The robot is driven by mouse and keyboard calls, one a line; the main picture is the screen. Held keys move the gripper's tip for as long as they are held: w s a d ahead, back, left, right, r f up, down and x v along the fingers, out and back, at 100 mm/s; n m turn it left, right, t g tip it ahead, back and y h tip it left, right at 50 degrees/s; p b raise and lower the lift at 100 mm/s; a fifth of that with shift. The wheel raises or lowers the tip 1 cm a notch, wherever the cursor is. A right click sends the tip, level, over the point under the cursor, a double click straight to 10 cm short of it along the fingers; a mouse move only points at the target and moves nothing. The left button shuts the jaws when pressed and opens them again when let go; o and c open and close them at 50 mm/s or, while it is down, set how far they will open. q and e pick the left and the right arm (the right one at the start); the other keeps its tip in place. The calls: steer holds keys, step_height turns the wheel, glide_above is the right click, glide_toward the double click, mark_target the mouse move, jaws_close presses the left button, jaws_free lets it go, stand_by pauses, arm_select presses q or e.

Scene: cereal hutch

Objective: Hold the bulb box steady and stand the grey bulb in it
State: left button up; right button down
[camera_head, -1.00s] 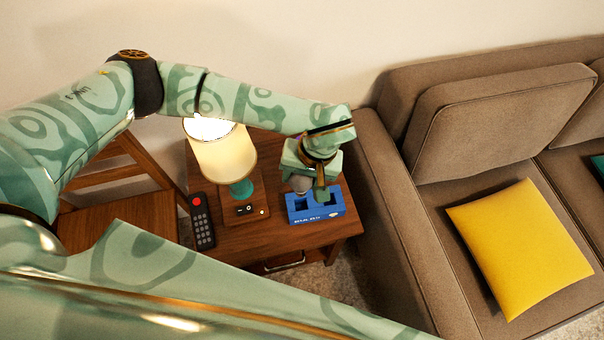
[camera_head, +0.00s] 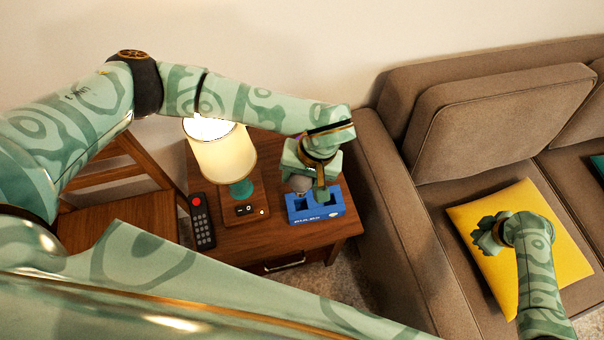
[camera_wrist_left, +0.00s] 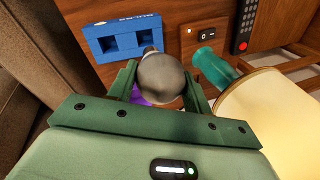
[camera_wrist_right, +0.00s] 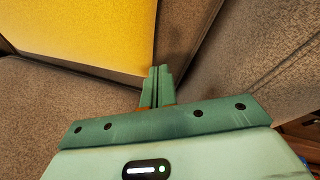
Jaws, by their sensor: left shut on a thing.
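The blue bulb box (camera_head: 330,207) stands near the front right corner of the small wooden table. The left wrist view shows two square openings in the box (camera_wrist_left: 125,29). My left gripper (camera_head: 309,186) is shut on the grey bulb (camera_wrist_left: 162,76), right at the box. The bulb (camera_head: 299,184) shows by the box's left opening in the head view; I cannot tell whether its base is inside. My right gripper (camera_head: 484,236) is over the sofa seat, well right of the box; its fingers (camera_wrist_right: 157,86) are together and empty.
A lit lamp (camera_head: 224,156) stands just left of the box, its shade close to my left gripper. A remote (camera_head: 202,222) lies at the table's left. The sofa (camera_head: 383,235) borders the table's right, with a yellow cushion (camera_head: 556,262) on it. A purple thing (camera_wrist_left: 140,98) is partly hidden.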

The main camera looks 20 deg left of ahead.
steer(key=w+a+r+y, duration=0.1)
steer(key=a, duration=0.3)
steer(key=w+a+r+n+y, duration=0.1)
steer(key=w+a+r, duration=0.1)
steer(key=a, duration=0.3)
steer(key=w+a+r+y, duration=0.1)
steer(key=w+a+r, duration=0.1)
steer(key=a, duration=0.3)
steer(key=shift+a+r+n, duration=0.1)
steer(key=shift+n, duration=0.2)
steer(key=s+a+r+n, duration=0.1)
steer(key=a, duration=0.3)
steer(key=s+a+r+g+y, duration=0.1)
steer(key=a, duration=0.4)
steer(key=s+a+r+n, duration=0.1)
steer(key=a, duration=0.4)
steer(key=shift+s+n+g+y, duration=0.1)
steer(key=shift+n+g+y, duration=0.2)
step_height(320, 180, up, 3)
steer(key=n+g, duration=0.2)
glide_above(341, 198)
steer(key=shift+y, duration=0.3)
steer(key=shift+a+f, duration=0.1)
steer(key=shift+f, duration=2.3)
steer(key=shift+f, duration=0.45)
